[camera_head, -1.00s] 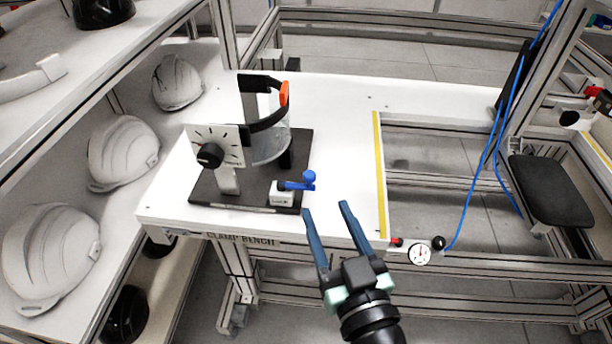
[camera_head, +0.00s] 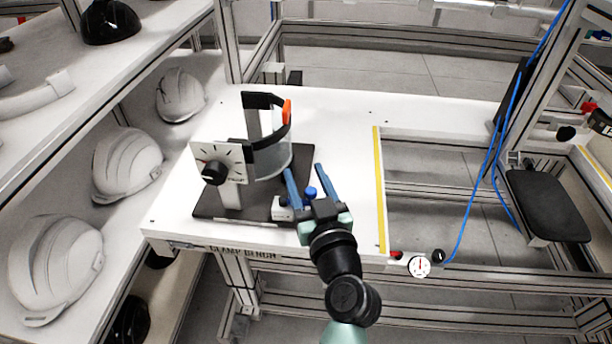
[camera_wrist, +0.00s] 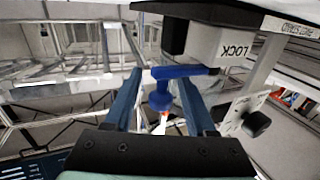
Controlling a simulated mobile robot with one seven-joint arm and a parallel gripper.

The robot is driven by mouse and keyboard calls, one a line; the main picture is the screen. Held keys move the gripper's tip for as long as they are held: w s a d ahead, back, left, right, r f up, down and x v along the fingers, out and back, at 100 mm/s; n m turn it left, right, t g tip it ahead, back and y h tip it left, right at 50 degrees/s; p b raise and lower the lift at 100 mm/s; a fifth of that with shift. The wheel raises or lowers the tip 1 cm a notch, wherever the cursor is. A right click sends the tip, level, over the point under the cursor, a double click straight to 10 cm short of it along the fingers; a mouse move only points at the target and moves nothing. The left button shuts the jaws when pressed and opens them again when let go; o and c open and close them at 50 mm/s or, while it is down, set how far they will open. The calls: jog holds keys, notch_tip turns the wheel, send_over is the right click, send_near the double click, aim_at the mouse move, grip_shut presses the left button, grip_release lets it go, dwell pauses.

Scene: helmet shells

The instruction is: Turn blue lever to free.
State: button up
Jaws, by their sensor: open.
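The blue lever (camera_head: 310,191) sits on a small white block (camera_head: 282,209) at the front right of the dark fixture plate (camera_head: 240,206). In the wrist view the blue lever (camera_wrist: 160,98) has an arm running sideways to the block, with a knob at its end. The block (camera_wrist: 228,48) carries the word LOCK, upside down in that view. My gripper (camera_head: 304,172) is open, its two blue fingers reaching on either side of the lever's knob. In the wrist view the knob lies between the fingers (camera_wrist: 157,90), apparently apart from both.
A clear visor in a black band with an orange part (camera_head: 265,140) stands on the plate behind the lever. A white dial panel with a black knob (camera_head: 220,165) stands to the left. White helmet shells (camera_head: 125,165) fill the left shelf. The bench top right of the plate is clear.

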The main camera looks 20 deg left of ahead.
grip_shut()
